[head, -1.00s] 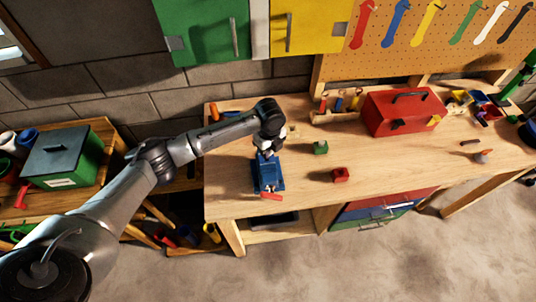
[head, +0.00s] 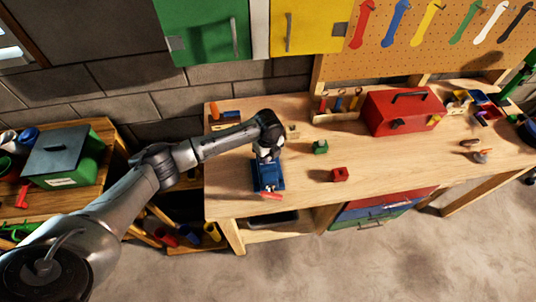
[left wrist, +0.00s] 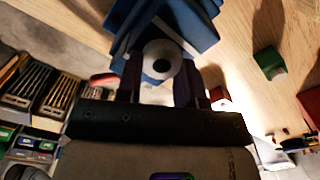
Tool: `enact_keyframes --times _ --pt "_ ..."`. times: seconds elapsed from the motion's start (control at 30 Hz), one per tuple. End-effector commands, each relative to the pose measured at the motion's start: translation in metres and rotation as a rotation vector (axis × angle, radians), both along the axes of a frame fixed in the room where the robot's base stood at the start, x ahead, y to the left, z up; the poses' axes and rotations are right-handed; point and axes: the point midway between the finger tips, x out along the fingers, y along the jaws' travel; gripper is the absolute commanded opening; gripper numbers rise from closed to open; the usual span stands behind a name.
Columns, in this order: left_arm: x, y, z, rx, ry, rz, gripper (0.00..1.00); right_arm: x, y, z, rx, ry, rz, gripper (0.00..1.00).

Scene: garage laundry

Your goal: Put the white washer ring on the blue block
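The white washer ring (left wrist: 161,61) is between the two dark fingers of my left gripper (left wrist: 160,85) in the left wrist view, and the gripper appears shut on it. In the head view my left gripper (head: 267,157) points down over the blue block (head: 268,179), a vise-like piece near the left end of the workbench. Stepped blue surfaces of the block (left wrist: 165,18) lie just beyond the ring in the left wrist view. I cannot tell whether the ring touches the block. My right gripper is not in view.
A green block (head: 320,147), a red block (head: 340,174) and a tan block (head: 292,131) stand near the blue block on the workbench (head: 390,165). A red toolbox (head: 400,112) stands farther back. The bench front right of the red block is clear.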

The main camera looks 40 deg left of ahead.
Motion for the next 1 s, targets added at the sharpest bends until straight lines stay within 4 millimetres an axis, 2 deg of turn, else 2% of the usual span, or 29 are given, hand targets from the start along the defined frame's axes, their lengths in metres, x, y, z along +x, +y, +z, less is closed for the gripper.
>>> enact_keyframes --times 0.03,0.27,0.57,0.77,1.0 --pt "0.000 0.000 0.000 0.000 0.000 0.000 0.39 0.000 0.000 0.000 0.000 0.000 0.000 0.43" --pt "0.000 0.000 0.000 0.000 0.000 0.000 0.60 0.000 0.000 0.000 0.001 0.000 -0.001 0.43" --pt "0.000 0.000 0.004 0.000 -0.001 0.000 0.60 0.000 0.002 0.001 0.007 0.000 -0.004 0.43" --pt "0.001 0.000 0.029 0.001 -0.002 -0.002 0.60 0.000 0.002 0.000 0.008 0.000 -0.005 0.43" --pt "0.001 0.000 0.075 -0.001 -0.003 -0.001 0.60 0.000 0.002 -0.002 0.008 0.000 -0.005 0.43"
